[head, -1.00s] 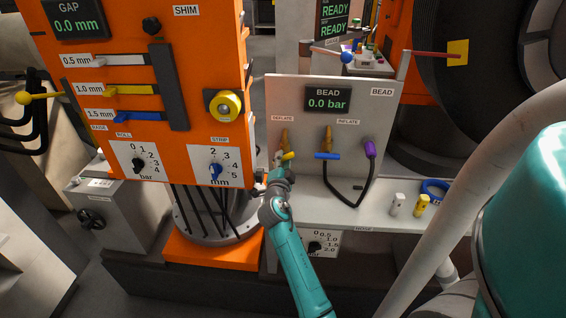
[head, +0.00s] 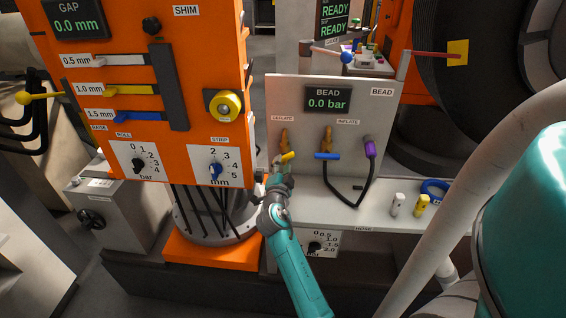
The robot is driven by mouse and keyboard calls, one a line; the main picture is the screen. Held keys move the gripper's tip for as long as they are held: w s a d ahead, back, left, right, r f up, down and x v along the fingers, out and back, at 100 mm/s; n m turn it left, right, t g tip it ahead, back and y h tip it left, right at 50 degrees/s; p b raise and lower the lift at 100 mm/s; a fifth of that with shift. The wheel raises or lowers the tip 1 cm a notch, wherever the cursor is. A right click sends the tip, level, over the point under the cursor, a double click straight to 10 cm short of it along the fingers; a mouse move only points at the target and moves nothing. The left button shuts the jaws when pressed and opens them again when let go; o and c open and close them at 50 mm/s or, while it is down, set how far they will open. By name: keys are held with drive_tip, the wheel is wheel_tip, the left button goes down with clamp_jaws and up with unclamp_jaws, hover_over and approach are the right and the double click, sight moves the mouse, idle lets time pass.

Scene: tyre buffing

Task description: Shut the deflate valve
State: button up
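The deflate valve is a brass fitting (head: 284,138) with a yellow lever (head: 288,156), on the left of the grey bead panel (head: 375,120) under the DEFLATE label. The lever slants slightly, its right end higher. My gripper (head: 277,163) is at the lever's left end, close in front of the panel. It is small and partly hidden by my wrist, so I cannot tell whether its fingers are open or touch the lever. The bead display (head: 328,100) reads 0.0 bar.
The inflate valve with its blue lever (head: 327,156) is just right, level across. A purple-ended hose (head: 370,149) hangs beside it. A white piece (head: 397,205) and a yellow piece (head: 420,205) stand on the shelf. The orange shim cabinet (head: 215,60) is close on the left.

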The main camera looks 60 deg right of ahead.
sight(284, 158)
drive_tip(key=shift+d, duration=0.15)
drive_tip(key=shift+x, duration=1.15)
clamp_jaws()
drive_tip(key=shift+m, duration=0.6)
unclamp_jaws()
